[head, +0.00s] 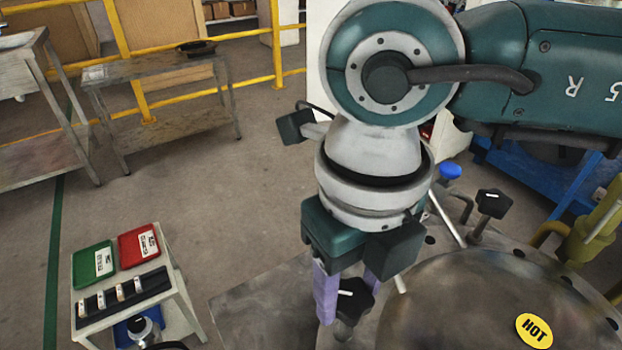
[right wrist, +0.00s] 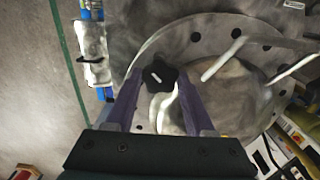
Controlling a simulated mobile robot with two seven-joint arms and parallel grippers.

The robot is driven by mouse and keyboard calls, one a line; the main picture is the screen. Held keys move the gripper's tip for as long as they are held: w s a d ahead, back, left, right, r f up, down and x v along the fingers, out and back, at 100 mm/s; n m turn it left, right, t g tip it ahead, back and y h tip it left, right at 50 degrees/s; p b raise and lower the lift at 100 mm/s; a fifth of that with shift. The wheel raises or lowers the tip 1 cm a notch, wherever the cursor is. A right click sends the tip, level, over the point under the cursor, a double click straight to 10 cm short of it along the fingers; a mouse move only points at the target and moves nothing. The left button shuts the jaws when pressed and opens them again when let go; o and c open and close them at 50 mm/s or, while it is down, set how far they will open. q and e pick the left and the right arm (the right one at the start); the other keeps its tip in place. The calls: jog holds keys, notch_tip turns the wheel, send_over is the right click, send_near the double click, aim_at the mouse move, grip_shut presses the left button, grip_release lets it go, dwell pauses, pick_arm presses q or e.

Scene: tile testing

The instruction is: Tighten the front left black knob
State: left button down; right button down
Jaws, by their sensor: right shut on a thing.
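The black knob (head: 355,298) with a white line on top stands on a metal stem at the front left of the round metal plate (head: 440,310). My right gripper (head: 346,292) points down with its purple fingers on either side of this knob and is shut on it. In the right wrist view the star-shaped knob (right wrist: 158,76) sits between the two fingertips (right wrist: 159,78), its white line slanted. Another black knob (head: 492,203) stands upright at the back of the plate. My left gripper is in neither view.
A yellow HOT sticker (head: 534,330) lies on the plate. A blue knob (head: 450,172) and metal rods are behind my right wrist. A small stand at lower left bears a green tray (head: 93,265) and a red tray (head: 139,246). The floor between is clear.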

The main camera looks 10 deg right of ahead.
dwell(0.3)
jog(key=shift+c, duration=1.3)
grip_release()
jog(key=shift+r, duration=0.1)
notch_tip(320, 180, up, 10)
